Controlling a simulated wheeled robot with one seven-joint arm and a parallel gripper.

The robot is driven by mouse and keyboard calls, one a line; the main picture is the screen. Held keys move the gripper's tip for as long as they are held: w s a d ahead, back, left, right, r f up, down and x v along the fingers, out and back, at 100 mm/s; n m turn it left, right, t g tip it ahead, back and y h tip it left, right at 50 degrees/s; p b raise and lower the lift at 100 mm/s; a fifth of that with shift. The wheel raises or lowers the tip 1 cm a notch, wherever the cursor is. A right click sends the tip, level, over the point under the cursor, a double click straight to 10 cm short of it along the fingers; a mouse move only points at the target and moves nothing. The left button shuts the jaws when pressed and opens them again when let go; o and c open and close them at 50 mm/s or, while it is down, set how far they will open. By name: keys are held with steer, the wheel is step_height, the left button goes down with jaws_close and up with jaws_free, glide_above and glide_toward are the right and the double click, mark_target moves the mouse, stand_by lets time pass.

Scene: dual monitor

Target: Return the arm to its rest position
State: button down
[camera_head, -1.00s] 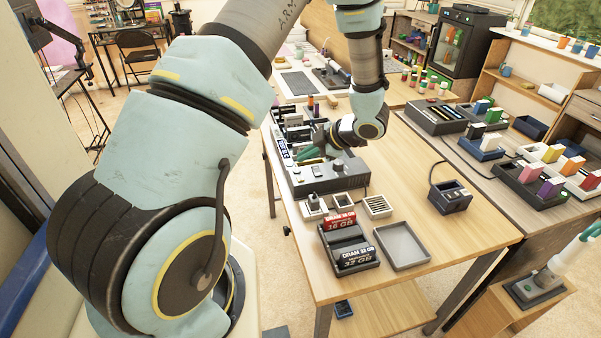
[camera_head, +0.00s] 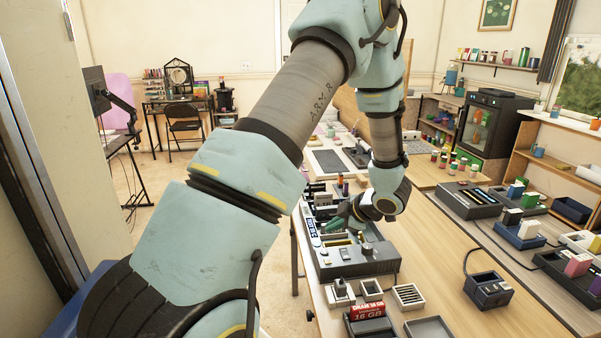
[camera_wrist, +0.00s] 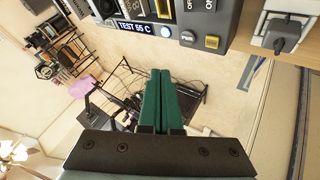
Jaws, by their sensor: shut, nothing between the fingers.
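My gripper has two green fingers, which in the wrist view (camera_wrist: 158,100) are pressed together with nothing between them. In the head view my gripper (camera_head: 336,224) is partly hidden by my wrist and lies over the left part of the grey test unit (camera_head: 355,262) on the workbench. I cannot tell from the head view how high it is above the unit. In the wrist view the unit's edge (camera_wrist: 222,28), with a "TEST 55 C" label, buttons and switches, shows beyond the fingertips. My arm reaches from the lower left, up and over, then down to the bench.
In front of the test unit are a red "16 GB" DRAM module (camera_head: 367,310), small slotted holders (camera_head: 408,296) and a grey tray (camera_head: 430,328). A black socket box (camera_head: 488,290) stands to the right. Floor shows left of the bench.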

step_height(320, 180, up, 9)
steer(key=w+a+m+h, duration=0.25)
steer(key=m+h, duration=0.35)
steer(key=m, duration=0.3)
steer(key=s+a+r+m+g, duration=0.1)
steer(key=s+a+m+g, duration=0.1)
steer(key=s+a+m, duration=0.2)
steer(key=s+a+r+m+g, duration=0.2)
steer(key=s+a+m, duration=0.3)
steer(key=s+a, duration=0.6)
steer(key=s+g, duration=0.1)
steer(key=s, duration=0.2)
steer(key=shift+s+r+m, duration=0.2)
steer(key=shift+r+m, duration=0.05)
steer(key=shift+m, duration=0.05)
stand_by(4.4)
